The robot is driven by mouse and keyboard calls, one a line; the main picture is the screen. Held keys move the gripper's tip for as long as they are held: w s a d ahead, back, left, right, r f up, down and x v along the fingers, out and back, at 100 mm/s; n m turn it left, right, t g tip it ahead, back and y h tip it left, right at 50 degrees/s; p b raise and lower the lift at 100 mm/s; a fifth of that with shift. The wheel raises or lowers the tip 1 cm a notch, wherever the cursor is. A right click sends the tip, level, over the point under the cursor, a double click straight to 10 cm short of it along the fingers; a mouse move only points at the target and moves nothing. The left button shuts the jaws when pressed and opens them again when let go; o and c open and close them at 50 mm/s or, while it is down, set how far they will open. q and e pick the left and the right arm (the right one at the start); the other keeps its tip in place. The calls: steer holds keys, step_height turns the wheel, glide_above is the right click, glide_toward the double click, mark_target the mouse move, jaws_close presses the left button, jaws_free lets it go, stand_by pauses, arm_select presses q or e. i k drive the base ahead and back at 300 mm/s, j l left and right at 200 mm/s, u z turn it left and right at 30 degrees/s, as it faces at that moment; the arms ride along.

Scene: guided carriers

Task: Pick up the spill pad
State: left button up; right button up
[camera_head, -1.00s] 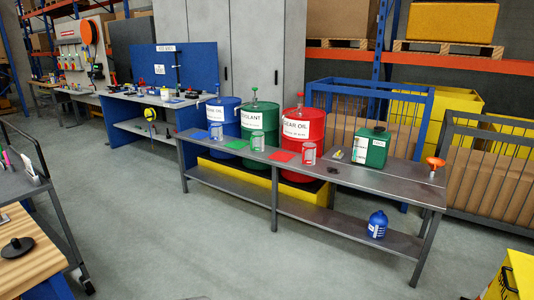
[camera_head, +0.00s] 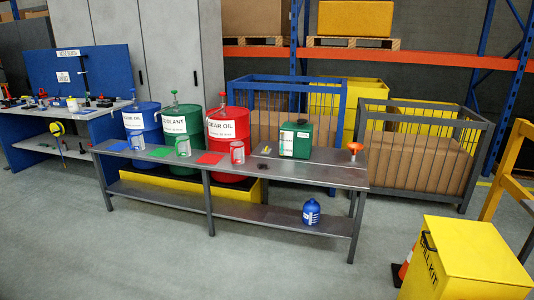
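I cannot make out a spill pad for certain. A yellow box (camera_head: 470,262) marked as a spill kit stands at the lower right, with a dark handle on its left side and its lid shut. Flat blue (camera_head: 160,152), green (camera_head: 137,147) and red (camera_head: 209,158) squares lie on the long grey bench (camera_head: 325,178). A small dark patch or object (camera_head: 262,168) lies on the bench right of the red square; I cannot tell what it is. Neither of my grippers is in view.
Blue (camera_head: 143,122), green (camera_head: 183,126) and red (camera_head: 228,128) drums stand behind the bench. A green can (camera_head: 296,139) and orange funnel (camera_head: 355,147) stand on it; a blue jug (camera_head: 311,212) is on its lower shelf. Floor in front is clear.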

mark_target(266, 151)
steer(key=i+u, duration=0.3)
steer(key=i, duration=1.9)
